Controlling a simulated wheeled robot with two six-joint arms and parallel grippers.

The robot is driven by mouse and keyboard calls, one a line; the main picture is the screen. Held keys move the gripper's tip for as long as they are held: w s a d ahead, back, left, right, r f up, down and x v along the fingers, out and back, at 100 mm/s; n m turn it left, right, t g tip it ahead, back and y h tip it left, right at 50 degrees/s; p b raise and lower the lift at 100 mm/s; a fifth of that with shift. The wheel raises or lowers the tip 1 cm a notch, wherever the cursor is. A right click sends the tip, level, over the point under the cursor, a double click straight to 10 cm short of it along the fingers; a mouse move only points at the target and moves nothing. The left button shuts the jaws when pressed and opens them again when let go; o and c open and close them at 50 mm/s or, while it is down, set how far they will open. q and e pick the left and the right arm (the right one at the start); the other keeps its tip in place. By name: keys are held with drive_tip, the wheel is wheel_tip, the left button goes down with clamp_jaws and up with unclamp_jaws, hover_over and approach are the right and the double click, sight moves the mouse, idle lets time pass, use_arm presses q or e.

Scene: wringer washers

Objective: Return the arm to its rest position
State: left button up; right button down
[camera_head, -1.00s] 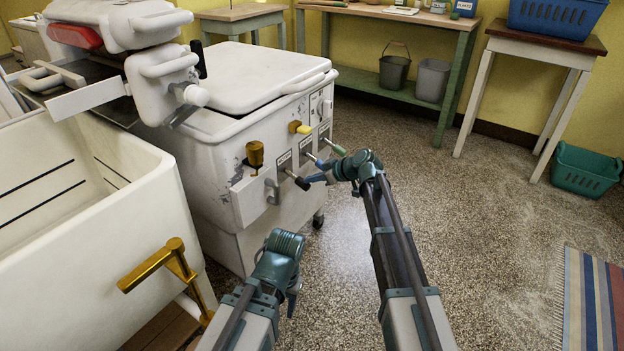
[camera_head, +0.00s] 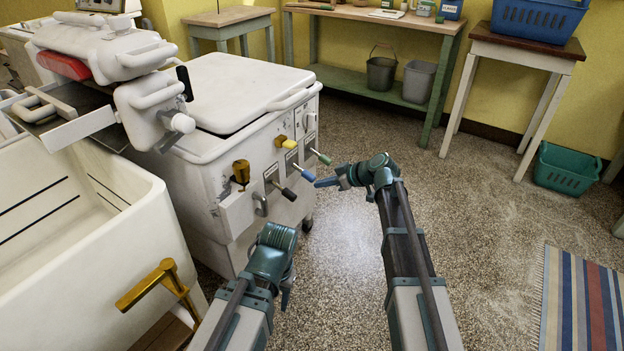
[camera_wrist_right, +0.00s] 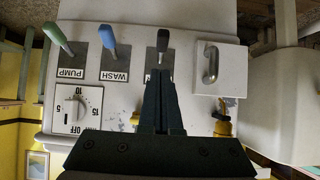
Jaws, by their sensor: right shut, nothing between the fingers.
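My right gripper (camera_head: 322,182) is shut and empty, just in front of the washer's lever panel, apart from the levers. In the right wrist view its closed fingers (camera_wrist_right: 161,95) point at the panel, below the black-handled lever (camera_wrist_right: 162,42) and covering most of its label. A blue lever (camera_wrist_right: 108,38) labelled WASH and a green lever (camera_wrist_right: 57,38) labelled PUMP stand beside it. In the head view these are the black lever (camera_head: 289,195), blue lever (camera_head: 305,174) and green lever (camera_head: 322,157). My left gripper (camera_head: 287,290) is low in front of the washer; its fingers are mostly hidden.
The white wringer washer (camera_head: 215,170) stands ahead, with a white tub (camera_head: 80,270) and brass tap (camera_head: 160,282) at left. A green bench (camera_head: 390,95), a small table (camera_head: 515,50), a teal basket (camera_head: 567,168) and a striped rug (camera_head: 580,300) lie beyond.

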drive_tip(key=shift+s+d+r, duration=0.25)
drive_tip(key=shift+s+d, duration=0.05)
drive_tip(key=shift+d, duration=0.1)
drive_tip(key=s+a+f+m+g+h, duration=0.2)
drive_tip(key=s+a+f+g+h, duration=0.15)
drive_tip(key=s, duration=0.85)
drive_tip(key=s+a+f+m+g+h, duration=0.25)
drive_tip(key=s+f, duration=0.25)
drive_tip(key=s, duration=0.6)
drive_tip(key=s+d+m+h, duration=0.2)
drive_tip(key=s+d+h, duration=0.15)
drive_tip(key=s, duration=0.55)
wheel_tip(320, 180, up, 33)
drive_tip(key=p, duration=3.3)
drive_tip(key=shift+a+f+g, duration=0.2)
drive_tip(key=shift+a+g, duration=0.05)
drive_tip(key=shift+g, duration=0.05)
drive_tip(key=shift+a+m+h, duration=0.1)
drive_tip(key=shift+m+h, duration=0.15)
